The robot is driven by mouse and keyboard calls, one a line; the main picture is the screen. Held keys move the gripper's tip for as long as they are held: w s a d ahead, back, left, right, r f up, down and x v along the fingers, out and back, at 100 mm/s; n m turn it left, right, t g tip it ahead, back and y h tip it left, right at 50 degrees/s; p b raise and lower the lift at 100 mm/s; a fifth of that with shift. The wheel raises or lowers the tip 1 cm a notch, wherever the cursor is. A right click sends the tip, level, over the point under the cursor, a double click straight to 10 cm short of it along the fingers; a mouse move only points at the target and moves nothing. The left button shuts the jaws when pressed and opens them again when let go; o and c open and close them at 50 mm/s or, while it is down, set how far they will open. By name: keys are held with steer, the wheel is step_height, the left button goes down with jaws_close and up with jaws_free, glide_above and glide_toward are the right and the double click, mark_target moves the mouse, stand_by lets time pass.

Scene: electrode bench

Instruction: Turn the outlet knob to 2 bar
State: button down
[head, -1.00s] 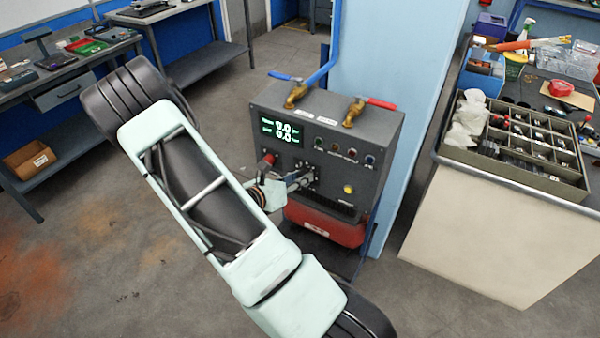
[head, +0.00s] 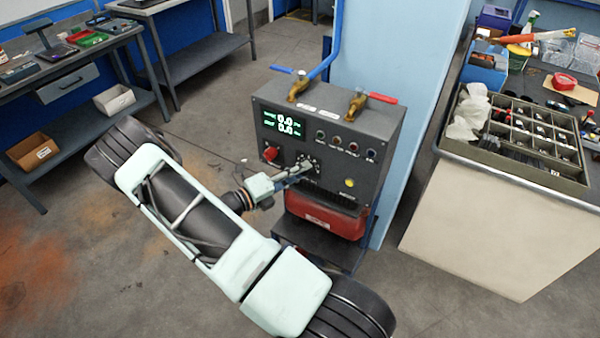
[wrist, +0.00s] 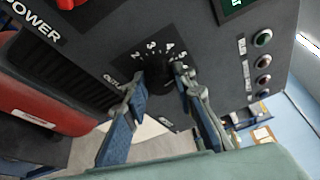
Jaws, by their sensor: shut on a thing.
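The outlet knob (wrist: 161,78) is small and dark, on a numbered dial on the front panel of a dark grey bench unit (head: 330,110). In the wrist view, the figures 2, 3, 4 and 5 show above it. My gripper (wrist: 167,88) has a finger on each side of the knob and is shut on it. The knob's pointer cannot be made out. In the head view, my gripper (head: 306,168) reaches the dial from the lower left and hides part of it. The green display (head: 283,123) shows two lines that seem to read 0.0.
A red control (head: 270,153) sits left of the dial. Coloured buttons (head: 337,141) and a yellow one (head: 350,183) are to the right. Blue-handled (head: 281,69) and red-handled (head: 382,98) valves are on top. A red case (head: 325,218) is below. A side bench (head: 490,220) stands right.

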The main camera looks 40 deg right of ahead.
steer(key=n+t+h+b, duration=0.1)
steer(key=n, duration=0.4)
steer(key=n+t+h+b, duration=0.1)
steer(key=n+h+b, duration=0.1)
steer(key=n, duration=0.4)
steer(key=f+n+t+h+b, duration=0.1)
steer(key=n+t, duration=0.1)
steer(key=n, duration=0.3)
steer(key=shift+s+d, duration=0.1)
steer(key=shift+s, duration=0.05)
steer(key=n+t, duration=0.1)
steer(key=n, duration=0.2)
steer(key=n+t, duration=0.2)
steer(key=n, duration=0.2)
steer(key=shift+s+t, duration=0.15)
steer(key=shift+t, duration=0.15)
steer(key=shift+n, duration=0.3)
steer(key=c, duration=1.6)
jaws_free()
